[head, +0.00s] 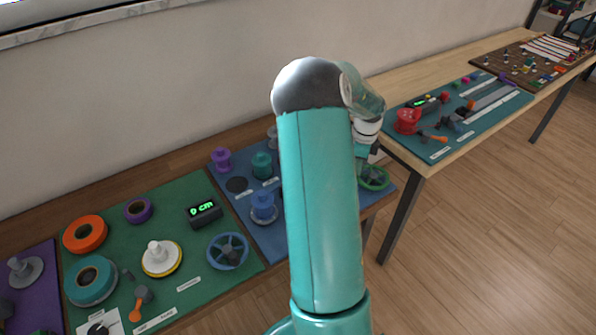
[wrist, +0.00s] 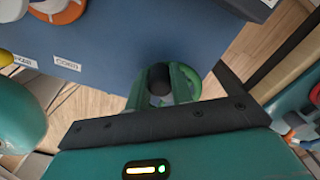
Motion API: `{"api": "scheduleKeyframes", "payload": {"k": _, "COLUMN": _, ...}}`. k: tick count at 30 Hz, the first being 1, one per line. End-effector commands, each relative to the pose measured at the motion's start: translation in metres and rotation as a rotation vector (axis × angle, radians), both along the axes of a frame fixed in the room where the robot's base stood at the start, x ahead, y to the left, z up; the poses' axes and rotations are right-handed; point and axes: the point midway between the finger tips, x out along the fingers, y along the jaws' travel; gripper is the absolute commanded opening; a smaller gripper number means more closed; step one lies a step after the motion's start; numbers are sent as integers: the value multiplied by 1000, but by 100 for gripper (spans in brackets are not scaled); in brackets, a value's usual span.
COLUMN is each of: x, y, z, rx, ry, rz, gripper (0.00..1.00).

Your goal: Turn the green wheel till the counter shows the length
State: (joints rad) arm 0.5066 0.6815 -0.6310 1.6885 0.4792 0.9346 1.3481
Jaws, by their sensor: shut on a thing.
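The green wheel (head: 376,178) lies at the right end of the blue board, partly behind my arm. In the wrist view, part of its green rim (wrist: 192,80) shows beside my fingers. My gripper (wrist: 163,90) is shut on a dark round knob (wrist: 158,77) at the wheel. In the head view, my arm and wrist hide most of that grip. A small black counter (head: 205,213) on the green board to the left shows green digits that look like 9 cm. No counter is visible on the blue board; my arm covers its middle.
The blue board (head: 232,168) holds several spools. The green board (head: 190,275) holds tape rolls, a white spool and a blue wheel (head: 228,251). A second table (head: 430,160) stands at the right with a teal mat and another counter. Open floor lies at the lower right.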

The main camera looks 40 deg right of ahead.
Motion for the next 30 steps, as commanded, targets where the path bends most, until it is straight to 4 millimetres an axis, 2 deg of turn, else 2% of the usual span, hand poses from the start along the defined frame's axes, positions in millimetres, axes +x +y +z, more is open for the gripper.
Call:
{"api": "scheduleKeyframes", "payload": {"k": 4, "x": 7, "y": -18, "z": 0, "rx": -1, "ry": -2, "rz": -1, "gripper": 0}}
{"api": "scheduleKeyframes", "payload": {"k": 12, "x": -1, "y": -49, "z": 0, "rx": -3, "ry": -1, "rz": -2, "gripper": 0}}
{"api": "scheduleKeyframes", "payload": {"k": 23, "x": -36, "y": -72, "z": 0, "rx": -3, "ry": -1, "rz": -4, "gripper": 0}}
{"api": "scheduleKeyframes", "payload": {"k": 30, "x": -64, "y": -67, "z": 1, "rx": -2, "ry": -1, "rz": -3, "gripper": 0}}
